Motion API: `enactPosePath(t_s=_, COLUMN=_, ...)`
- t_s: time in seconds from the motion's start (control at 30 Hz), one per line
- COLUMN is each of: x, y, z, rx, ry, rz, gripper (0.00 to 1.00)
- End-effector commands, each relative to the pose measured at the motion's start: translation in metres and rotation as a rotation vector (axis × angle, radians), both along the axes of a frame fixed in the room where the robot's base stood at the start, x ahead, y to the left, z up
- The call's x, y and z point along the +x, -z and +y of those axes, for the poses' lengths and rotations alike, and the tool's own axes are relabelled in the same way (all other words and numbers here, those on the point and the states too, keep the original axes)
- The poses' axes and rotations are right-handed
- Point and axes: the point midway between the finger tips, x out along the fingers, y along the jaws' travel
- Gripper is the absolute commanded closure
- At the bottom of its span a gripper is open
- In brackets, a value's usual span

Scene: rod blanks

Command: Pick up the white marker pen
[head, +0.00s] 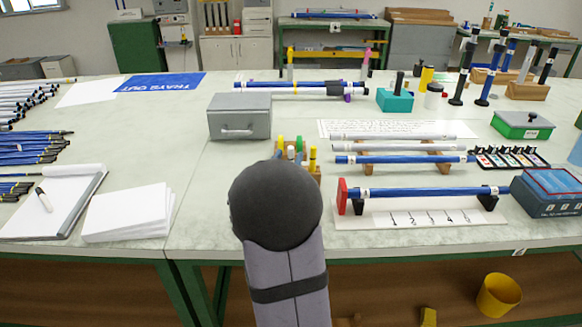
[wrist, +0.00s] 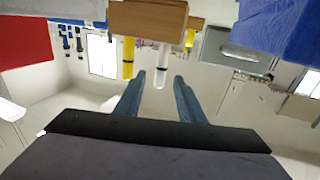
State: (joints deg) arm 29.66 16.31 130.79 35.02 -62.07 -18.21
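A wooden block holder (head: 318,169) of upright pens stands on the bench, partly hidden behind my arm. In the wrist view the holder (wrist: 148,22) appears upside down at the top. A white marker pen (wrist: 162,66) projects from it, between a yellow pen with a black band (wrist: 128,58) and another yellow pen (wrist: 190,38). The white pen also shows in the head view (head: 291,153). My gripper (wrist: 157,82) is open, its blue-grey fingers apart, with the white pen's end lined up in the gap. I cannot tell how far off it is. The head view hides the fingers.
A grey box (head: 239,117) stands behind and left of the holder. A numbered white board with a blue rod (head: 425,192) is close on the right. Another whitish pen (head: 44,200) lies on a clipboard at left. A paper stack (head: 127,212) lies nearer.

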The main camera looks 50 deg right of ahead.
Motion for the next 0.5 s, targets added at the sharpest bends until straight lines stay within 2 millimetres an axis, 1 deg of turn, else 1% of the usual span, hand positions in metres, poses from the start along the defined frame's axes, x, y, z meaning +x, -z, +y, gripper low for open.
enactPosePath(t_s=0.03, x=0.000, y=0.010, z=0.000, rx=0.002, ry=-0.001, rz=0.002, gripper=0.65)
enactPosePath(t_s=0.07, x=0.000, y=0.012, z=0.000, rx=0.001, ry=-0.001, rz=0.002, gripper=0.65)
enactPosePath(t_s=0.1, x=0.003, y=0.008, z=-0.006, rx=0.000, ry=0.000, rz=-0.001, gripper=0.65)
enactPosePath(t_s=0.2, x=0.007, y=0.008, z=-0.012, rx=0.000, ry=0.000, rz=-0.001, gripper=0.65)
enactPosePath(t_s=0.5, x=0.010, y=0.008, z=-0.017, rx=0.000, ry=0.000, rz=-0.001, gripper=0.65)
